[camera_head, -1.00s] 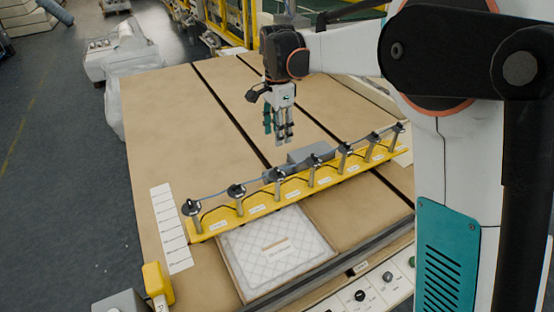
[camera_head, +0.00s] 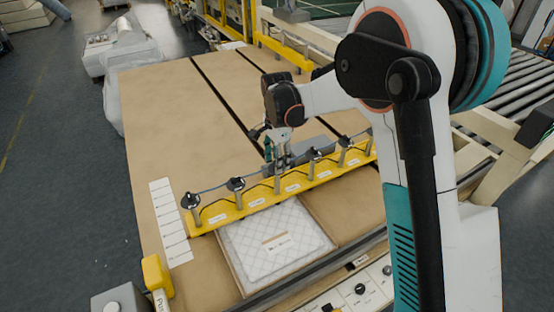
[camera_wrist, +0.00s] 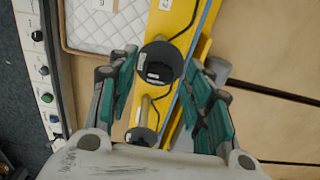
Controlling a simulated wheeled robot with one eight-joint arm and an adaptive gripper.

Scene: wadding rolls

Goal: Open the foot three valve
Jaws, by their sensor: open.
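A yellow rail (camera_head: 209,221) carries a row of upright valves with round black caps and small white labels too small to read. The first valve (camera_head: 191,201) and second valve (camera_head: 235,185) from the left stand clear. My gripper (camera_head: 281,163) points down at the third from the left and partly hides its top. In the wrist view my gripper (camera_wrist: 168,78) is open, with teal-padded fingers on either side of a black valve cap (camera_wrist: 158,62). I cannot tell whether they touch it. Another capped valve (camera_wrist: 140,137) shows lower, near my palm.
A quilted white pad (camera_head: 270,245) lies in front of the rail. A grey box (camera_head: 312,145) sits behind it. A control panel with knobs (camera_head: 362,292) runs along the front edge. A yellow box (camera_head: 156,275) stands front left. The brown tabletop (camera_head: 165,110) behind is largely clear.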

